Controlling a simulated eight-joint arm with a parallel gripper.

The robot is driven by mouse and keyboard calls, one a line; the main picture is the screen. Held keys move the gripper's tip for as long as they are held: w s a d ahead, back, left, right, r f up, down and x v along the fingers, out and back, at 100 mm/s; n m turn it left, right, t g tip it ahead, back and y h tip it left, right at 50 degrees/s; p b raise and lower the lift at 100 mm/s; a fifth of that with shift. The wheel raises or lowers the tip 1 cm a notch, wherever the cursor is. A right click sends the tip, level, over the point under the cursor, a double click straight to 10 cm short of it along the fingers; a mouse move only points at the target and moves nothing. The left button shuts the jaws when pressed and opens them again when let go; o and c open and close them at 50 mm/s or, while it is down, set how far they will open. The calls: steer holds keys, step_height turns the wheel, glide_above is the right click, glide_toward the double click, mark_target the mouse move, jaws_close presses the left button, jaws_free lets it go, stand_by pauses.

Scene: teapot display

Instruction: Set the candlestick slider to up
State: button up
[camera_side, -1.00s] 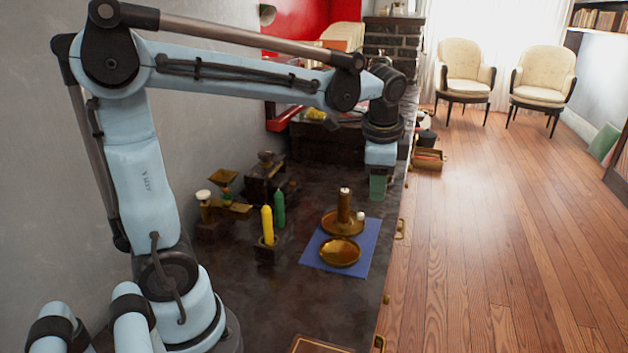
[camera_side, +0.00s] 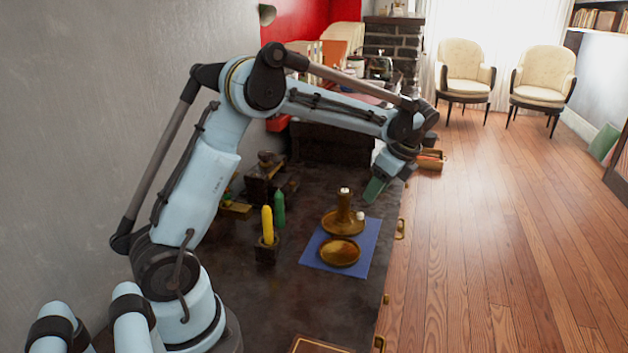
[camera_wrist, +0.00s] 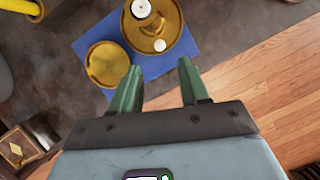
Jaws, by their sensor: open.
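The brass candlestick (camera_side: 343,208) stands upright on its round dish at the back of a blue mat (camera_side: 310,255). A small pale knob (camera_side: 360,215), which looks like the slider, sits at the right of its column, low down. In the wrist view the candlestick (camera_wrist: 166,12) is at the top, with the pale knob (camera_wrist: 160,45) on the side nearer my gripper. My gripper (camera_side: 374,190), with green fingers, is tilted, to the right of the candlestick and above it. Its fingers (camera_wrist: 158,80) are open, apart and empty in the wrist view.
A brass dish (camera_side: 340,252) lies on the mat in front of the candlestick. A yellow candle (camera_side: 267,225) and a green candle (camera_side: 279,208) stand to the left, near a dark box. The counter's edge with brass handles (camera_side: 400,229) is at the right.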

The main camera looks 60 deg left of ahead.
mark_target(362, 213)
steer(key=x, duration=0.8)
steer(key=shift+w, duration=0.1)
steer(key=shift+d, duration=0.1)
jaws_close()
